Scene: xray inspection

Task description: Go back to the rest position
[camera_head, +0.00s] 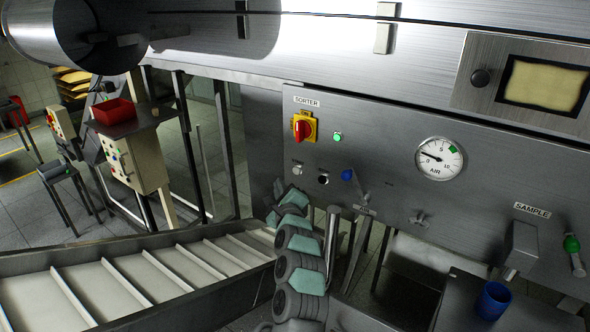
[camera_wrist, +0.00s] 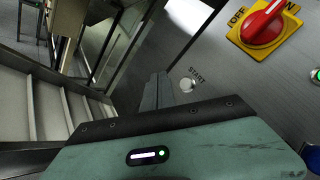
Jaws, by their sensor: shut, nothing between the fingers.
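My gripper (camera_wrist: 157,92) is shut and empty in the wrist view. Its fingertips are close to the white START button (camera_wrist: 188,85) on the steel panel; I cannot tell whether they touch it. In the head view my gripper (camera_head: 279,188) is small and partly hidden by my teal and grey arm, which rises from the bottom middle. The START button (camera_head: 297,170) is just right of and above it there. Higher on the panel is the red rotary switch (camera_head: 304,127) on a yellow plate, also seen in the wrist view (camera_wrist: 264,22).
A green lamp (camera_head: 337,136) is lit. A blue knob (camera_head: 347,175) and valve handle (camera_head: 364,200) stick out right of my arm. A slatted conveyor (camera_head: 130,280) runs at lower left. An air gauge (camera_head: 440,158) and blue cup (camera_head: 493,300) are farther right.

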